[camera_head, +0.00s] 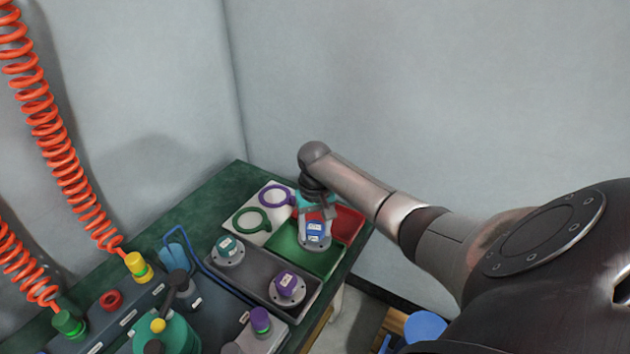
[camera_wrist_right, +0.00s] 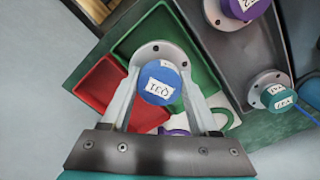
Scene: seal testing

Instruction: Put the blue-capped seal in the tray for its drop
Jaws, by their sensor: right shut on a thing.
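The blue-capped seal (camera_head: 315,232) has a grey round flange and a white label on its cap. It also shows in the right wrist view (camera_wrist_right: 160,84). My right gripper (camera_head: 317,214) is shut on it, one finger on each side of the blue cap. The seal is over the green tray (camera_head: 291,258), near its border with the red tray (camera_head: 348,226). Whether the flange touches the tray floor is unclear. Both trays also show in the right wrist view, green (camera_wrist_right: 153,25) and red (camera_wrist_right: 98,92). My left gripper is out of view.
A grey tray (camera_head: 252,281) holds a teal-capped seal (camera_head: 230,249) and a purple-capped seal (camera_head: 288,287). A white plate with a green ring (camera_head: 251,220) and a purple ring (camera_head: 275,195) lies behind. Test equipment and orange coiled hoses (camera_head: 65,165) stand at left. Walls close the back.

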